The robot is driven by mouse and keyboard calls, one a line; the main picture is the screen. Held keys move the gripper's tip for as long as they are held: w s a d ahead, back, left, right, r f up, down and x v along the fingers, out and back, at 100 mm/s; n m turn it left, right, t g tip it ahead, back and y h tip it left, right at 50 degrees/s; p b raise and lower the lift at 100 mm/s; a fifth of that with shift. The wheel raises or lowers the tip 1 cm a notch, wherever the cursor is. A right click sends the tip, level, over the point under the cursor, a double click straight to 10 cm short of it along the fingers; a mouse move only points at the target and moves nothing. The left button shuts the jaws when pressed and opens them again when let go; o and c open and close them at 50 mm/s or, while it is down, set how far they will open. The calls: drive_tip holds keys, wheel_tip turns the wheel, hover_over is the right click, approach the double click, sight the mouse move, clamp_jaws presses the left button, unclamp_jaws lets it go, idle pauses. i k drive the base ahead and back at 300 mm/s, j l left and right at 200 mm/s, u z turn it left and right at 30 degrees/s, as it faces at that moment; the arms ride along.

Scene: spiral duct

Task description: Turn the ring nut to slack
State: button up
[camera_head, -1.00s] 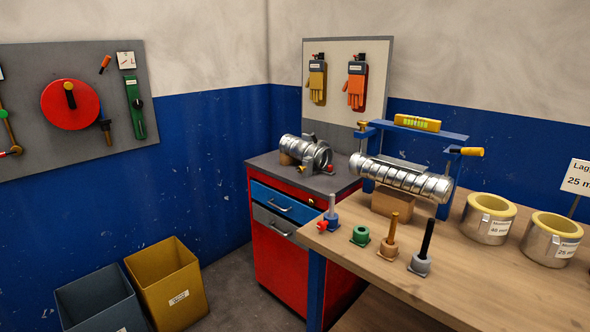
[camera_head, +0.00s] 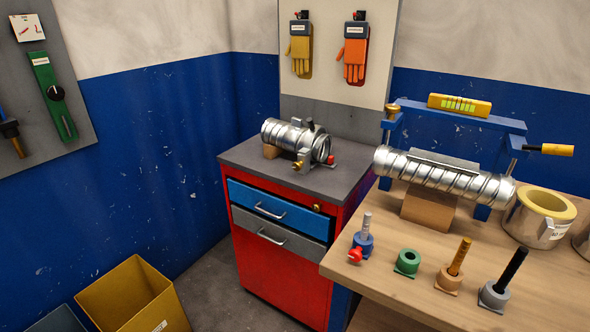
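No part is plainly marked as the ring nut, and I cannot tell which it is. A spiral duct (camera_head: 440,177) rests on a wooden block on the bench, under a blue frame (camera_head: 455,114). The frame has a brass knob (camera_head: 391,110) at its left end and an orange handle (camera_head: 556,150) at its right. A shorter metal duct (camera_head: 283,136) lies on the red cabinet, with a collar and a small brass fitting (camera_head: 298,166) at its right end. My gripper is not in view.
The wooden bench (camera_head: 385,283) carries several upright tools near its front edge and a yellow-lined sleeve (camera_head: 541,214) at right. The red cabinet (camera_head: 272,278) stands left of it. A yellow bin (camera_head: 132,297) is on the floor. Gloves hang on a board behind.

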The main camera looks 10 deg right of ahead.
sight(297, 166)
drive_tip(key=i+j, duration=0.3)
drive_tip(key=i+j+z, duration=0.15)
drive_tip(key=i+j, duration=0.15)
drive_tip(key=j, duration=0.2)
drive_tip(key=i+j, duration=0.25)
drive_tip(key=j, duration=0.15)
drive_tip(key=i+z, duration=0.05)
